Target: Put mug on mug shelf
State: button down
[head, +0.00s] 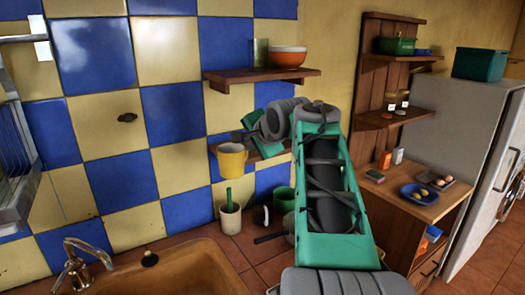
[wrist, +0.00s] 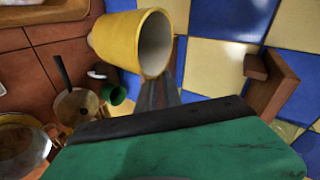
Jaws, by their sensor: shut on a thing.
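The yellow mug (head: 231,161) is upright in the head view, at the left end of the lower wooden wall shelf (head: 271,151). In the wrist view the mug (wrist: 116,42) is at the top, its open mouth facing right. My gripper (head: 246,136) reaches in from the right and is shut on the mug. Its fingertips are partly hidden; the dark finger (wrist: 163,88) meets the mug's lower side in the wrist view. My arm hides the shelf's right part. I cannot tell whether the mug's base touches the shelf.
An upper shelf (head: 238,77) above holds a glass (head: 260,52) and an orange bowl (head: 288,57). Below, on the counter, are a white utensil cup (head: 230,217) and a green mug (head: 284,199). A sink (head: 185,275) is at lower left. The tiled wall is close behind.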

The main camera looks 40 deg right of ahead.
jog(key=s+d+r, duration=0.2)
jog(key=s+d, duration=0.1)
jog(key=d, duration=0.4)
jog(key=shift+w+d+f+p, duration=0.6)
jog(key=shift+w+p, duration=0.3)
jog(key=shift+w, duration=2.05)
jog(key=shift+w+d+f+p, duration=0.45)
jog(key=shift+w+d+p, duration=0.4)
jog(key=shift+w, duration=2.15)
jog(key=shift+w+d+f+p, duration=0.55)
jog(key=shift+w+p, duration=0.45)
jog(key=shift+w, duration=1.95)
jog(key=shift+f, duration=0.1)
jog(key=c, duration=1.5)
grip_release()
